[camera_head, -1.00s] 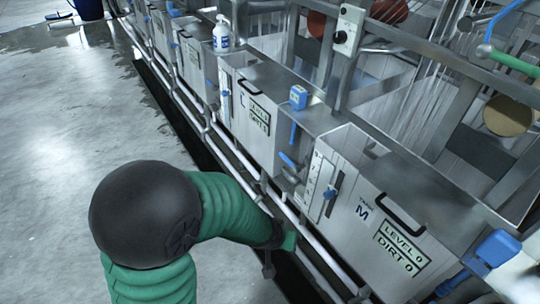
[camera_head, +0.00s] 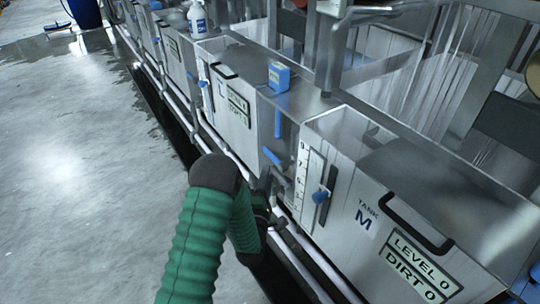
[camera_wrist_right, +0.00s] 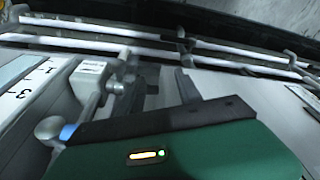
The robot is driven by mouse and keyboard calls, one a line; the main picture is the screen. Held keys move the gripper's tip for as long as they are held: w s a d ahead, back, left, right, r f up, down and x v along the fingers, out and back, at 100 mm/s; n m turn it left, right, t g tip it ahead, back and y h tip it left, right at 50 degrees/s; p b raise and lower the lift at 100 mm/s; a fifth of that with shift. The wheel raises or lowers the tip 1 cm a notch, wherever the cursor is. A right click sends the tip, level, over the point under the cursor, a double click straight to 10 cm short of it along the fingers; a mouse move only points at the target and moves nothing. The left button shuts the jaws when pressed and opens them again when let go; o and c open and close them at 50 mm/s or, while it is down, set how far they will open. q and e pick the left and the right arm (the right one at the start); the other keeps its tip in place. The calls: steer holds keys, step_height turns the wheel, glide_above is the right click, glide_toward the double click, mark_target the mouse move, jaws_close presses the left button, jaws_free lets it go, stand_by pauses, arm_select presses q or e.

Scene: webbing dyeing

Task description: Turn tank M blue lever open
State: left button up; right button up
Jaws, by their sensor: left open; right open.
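Tank M (camera_head: 345,245) is a grey metal tank at the right of the head view, with a black handle and a level scale. In the right wrist view, my right gripper (camera_wrist_right: 160,88) is open beside a grey valve fitting (camera_wrist_right: 92,82). A blue part (camera_wrist_right: 68,131) shows by a rounded metal end at lower left.
White pipes (camera_head: 300,262) run low along the tank fronts and cross the top of the right wrist view. A blue box (camera_head: 279,77) and a white bottle (camera_head: 197,20) stand on the tank ledge.

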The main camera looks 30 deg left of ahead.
mark_target(269, 156)
arm_select(q)
steer(key=x, duration=0.4)
steer(key=shift+w+d+r, duration=0.1)
steer(key=shift+w+d, duration=0.05)
steer(key=shift+w, duration=0.25)
steer(key=w+a, duration=0.3)
steer(key=w+a+b, duration=0.1)
steer(key=a, duration=0.1)
steer(key=shift+w+a+f, duration=0.2)
steer(key=shift+w+f, duration=0.15)
steer(key=shift+d+r, duration=0.25)
steer(key=shift+d, duration=0.35)
steer(key=shift+d+r, duration=0.3)
steer(key=shift+d, duration=0.25)
steer(key=shift+c, duration=1)
steer(key=shift+a+f, duration=0.25)
steer(key=shift+a, duration=0.5)
jaws_close()
steer(key=shift+d, duration=0.3)
arm_select(e)
steer(key=shift+a+f, duration=0.2)
steer(key=shift+f, duration=0.4)
arm_select(q)
steer(key=shift+f, duration=0.25)
arm_select(e)
steer(key=shift+a, duration=0.1)
